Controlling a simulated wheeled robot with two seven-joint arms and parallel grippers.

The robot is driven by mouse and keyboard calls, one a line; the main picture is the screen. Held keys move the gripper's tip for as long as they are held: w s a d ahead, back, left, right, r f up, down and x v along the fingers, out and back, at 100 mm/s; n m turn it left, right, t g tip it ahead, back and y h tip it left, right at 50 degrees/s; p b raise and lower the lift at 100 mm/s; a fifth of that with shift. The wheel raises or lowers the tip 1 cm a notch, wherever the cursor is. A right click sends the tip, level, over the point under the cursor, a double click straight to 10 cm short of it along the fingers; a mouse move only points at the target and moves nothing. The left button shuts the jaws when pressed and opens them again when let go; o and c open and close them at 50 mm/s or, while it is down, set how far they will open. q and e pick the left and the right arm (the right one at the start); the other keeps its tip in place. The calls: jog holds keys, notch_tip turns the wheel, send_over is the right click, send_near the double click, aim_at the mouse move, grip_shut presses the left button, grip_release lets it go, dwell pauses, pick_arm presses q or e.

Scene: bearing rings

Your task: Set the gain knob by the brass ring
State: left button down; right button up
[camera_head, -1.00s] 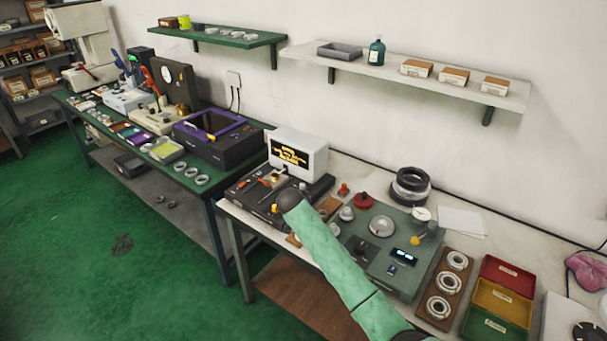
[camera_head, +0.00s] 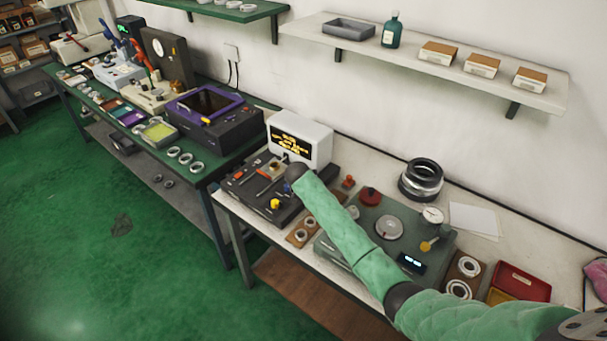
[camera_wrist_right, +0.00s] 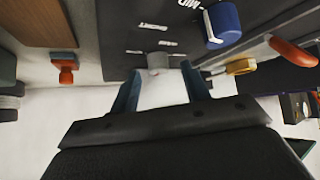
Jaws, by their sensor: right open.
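In the right wrist view a black panel with white lettering, including MID, carries a blue knob (camera_wrist_right: 222,24) with a white pointer. A small grey knob (camera_wrist_right: 158,61) shows at the panel's near edge. My right gripper (camera_wrist_right: 160,74) is open, its two fingers on either side of the grey knob in the picture; I cannot tell if they touch it. A small brass-coloured piece (camera_wrist_right: 240,67) lies right of the fingers; I cannot tell if it is the brass ring. In the head view my green arm reaches the black unit (camera_head: 250,184), hiding its gripper. My left gripper is not in view.
A white display box (camera_head: 301,138) with orange text stands behind the black unit. A grey-green panel (camera_head: 340,262) with dials lies to the right, before black and silver rings (camera_head: 421,180). A red stamp (camera_wrist_right: 65,70) and orange handle (camera_wrist_right: 293,52) flank the gripper.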

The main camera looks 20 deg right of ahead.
jog(key=shift+w+d+f, duration=0.25)
jog(key=shift+w+d, duration=0.05)
jog(key=shift+w+f+p, duration=0.2)
jog(key=shift+f+p, duration=0.05)
jog(key=shift+p, duration=0.05)
jog(key=shift+w+f, duration=0.1)
jog(key=shift+f, duration=0.05)
jog(key=c, duration=1)
